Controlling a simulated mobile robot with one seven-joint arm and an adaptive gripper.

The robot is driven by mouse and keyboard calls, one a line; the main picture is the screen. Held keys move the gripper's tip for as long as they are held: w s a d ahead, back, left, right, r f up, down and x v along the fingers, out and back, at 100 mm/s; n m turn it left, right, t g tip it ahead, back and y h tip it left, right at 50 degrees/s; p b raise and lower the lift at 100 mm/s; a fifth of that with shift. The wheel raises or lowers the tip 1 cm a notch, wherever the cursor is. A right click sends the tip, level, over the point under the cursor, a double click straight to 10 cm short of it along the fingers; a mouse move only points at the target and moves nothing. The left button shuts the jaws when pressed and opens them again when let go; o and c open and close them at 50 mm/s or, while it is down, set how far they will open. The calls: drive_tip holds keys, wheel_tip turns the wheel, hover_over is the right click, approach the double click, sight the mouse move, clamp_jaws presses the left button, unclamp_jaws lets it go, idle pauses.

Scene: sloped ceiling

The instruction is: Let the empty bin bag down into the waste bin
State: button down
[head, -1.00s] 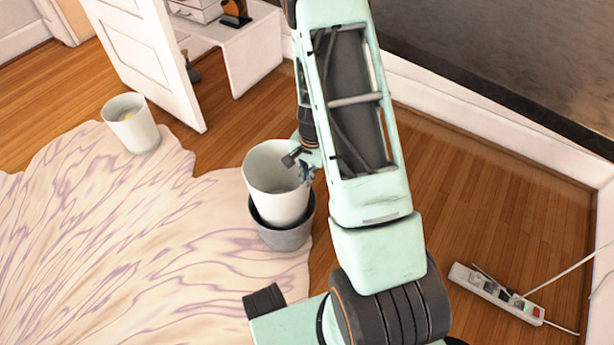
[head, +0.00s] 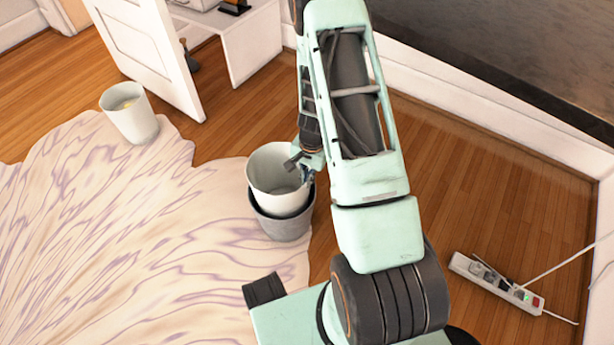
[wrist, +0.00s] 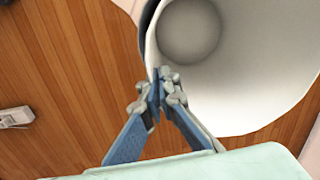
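The empty bin bag (head: 280,204) is a white, open-topped, bucket-shaped liner. It stands partly inside the grey waste bin (head: 284,231), with its upper part above the bin's rim. My gripper (head: 304,178) is at the right side of the bag's rim. In the wrist view my gripper (wrist: 159,76) has its fingers closed together on the near edge of the bag (wrist: 245,80), whose inside looks empty down to a round grey bottom. The bag hides the inside of the waste bin.
Another white bin (head: 130,118) with something yellowish in it stands at the back left, by an open white door (head: 150,50). A patterned rug (head: 120,240) lies to the left. A power strip (head: 495,284) with cables lies on the wooden floor at right.

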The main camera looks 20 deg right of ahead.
drive_tip(key=c, duration=2.6)
unclamp_jaws()
drive_tip(key=shift+c, duration=0.2)
drive_tip(key=o, duration=0.6)
drive_tip(key=shift+c, duration=0.2)
wheel_tip(320, 180, up, 12)
drive_tip(key=shift+s+d, duration=0.3)
drive_tip(key=shift+s, duration=0.05)
